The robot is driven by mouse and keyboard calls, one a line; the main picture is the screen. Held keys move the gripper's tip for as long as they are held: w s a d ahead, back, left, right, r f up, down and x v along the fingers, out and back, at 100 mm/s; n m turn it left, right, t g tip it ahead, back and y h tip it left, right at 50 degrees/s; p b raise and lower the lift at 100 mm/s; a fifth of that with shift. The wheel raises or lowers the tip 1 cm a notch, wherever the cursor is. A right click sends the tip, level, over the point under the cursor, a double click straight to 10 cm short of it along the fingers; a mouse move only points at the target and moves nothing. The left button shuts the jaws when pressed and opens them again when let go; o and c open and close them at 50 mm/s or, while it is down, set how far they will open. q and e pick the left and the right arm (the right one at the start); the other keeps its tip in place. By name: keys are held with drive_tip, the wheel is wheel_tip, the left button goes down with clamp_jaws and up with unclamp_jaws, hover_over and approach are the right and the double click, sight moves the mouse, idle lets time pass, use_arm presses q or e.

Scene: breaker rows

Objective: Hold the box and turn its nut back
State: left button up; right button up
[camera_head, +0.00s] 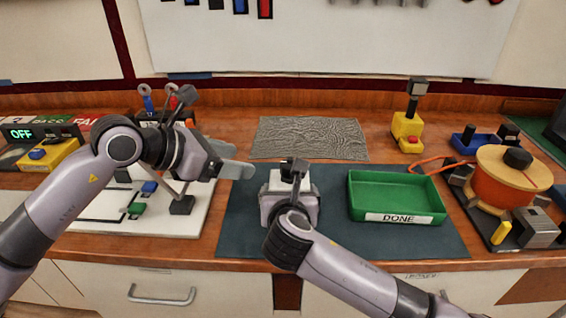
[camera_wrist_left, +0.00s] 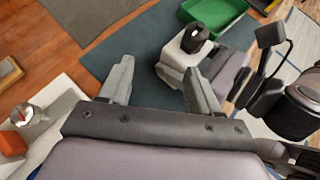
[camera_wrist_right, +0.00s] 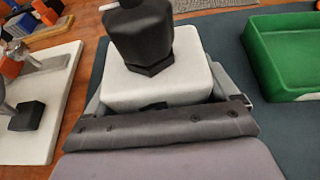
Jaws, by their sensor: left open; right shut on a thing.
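The white box (camera_wrist_right: 150,90) sits on the dark mat with a large black nut (camera_wrist_right: 142,35) on its top. My right gripper (camera_head: 288,196) is shut on the box, one finger on each side. In the head view the box (camera_head: 275,183) is partly covered by my right wrist, and I cannot clearly make out the nut there. My left gripper (camera_head: 238,168) is open and empty, to the left of the box. In the left wrist view the box (camera_wrist_left: 181,55) and the nut (camera_wrist_left: 194,37) lie beyond the open fingers, apart from them.
A green tray (camera_head: 396,215) marked DONE stands empty, right of the box. A white board (camera_head: 170,222) with small parts is at left. A grey cloth (camera_head: 310,138) lies behind. An orange round device (camera_head: 500,185) and a yellow block (camera_head: 406,130) stand at right.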

sight(283, 161)
use_arm(q)
drive_tip(key=w+a+m+g+h, duration=0.1)
drive_tip(key=w+m+g+h, duration=0.1)
drive_tip(key=w+m+g, duration=0.4)
drive_tip(key=s+d+m+g, duration=0.1)
drive_tip(key=d, duration=0.3)
drive_tip(key=s+d+f+m+g+h, duration=0.1)
drive_tip(key=s+d, duration=0.1)
drive_tip(key=d, duration=0.1)
drive_tip(key=s+d+f+m+g+h, duration=0.1)
drive_tip(key=d, duration=0.3)
drive_tip(key=shift+s+d+g, duration=0.15)
drive_tip(key=shift+d+g, duration=0.15)
drive_tip(key=shift+g, duration=0.1)
idle(0.3)
drive_tip(key=c, duration=1)
